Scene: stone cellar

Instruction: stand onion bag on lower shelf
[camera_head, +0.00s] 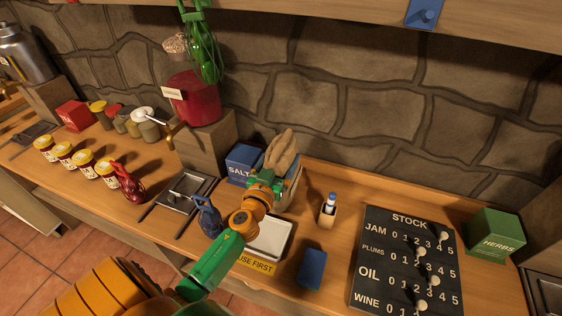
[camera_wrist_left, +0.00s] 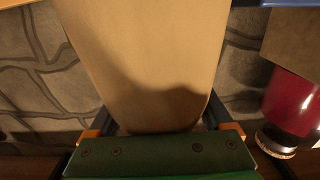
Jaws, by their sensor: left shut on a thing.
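A tan sack (camera_head: 281,150), which I take to be the onion bag, is upright beside the blue salt box near the stone wall. My left gripper (camera_head: 268,182) is at the sack's near side and partly hides its lower part. In the left wrist view the tan sack (camera_wrist_left: 145,50) fills the middle, between the two dark fingers of my left gripper (camera_wrist_left: 160,122), which is shut on it. Whether its base touches the counter is hidden. A wooden shelf (camera_head: 300,10) crosses the top of the head view; whether it is the lower one cannot be told. My right gripper is out of view.
Around the sack are the salt box (camera_head: 240,163), a white tray (camera_head: 270,240), a small bottle holder (camera_head: 328,210) and a blue block (camera_head: 312,268). A stock board (camera_head: 400,262) and herbs box (camera_head: 495,236) stand right.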

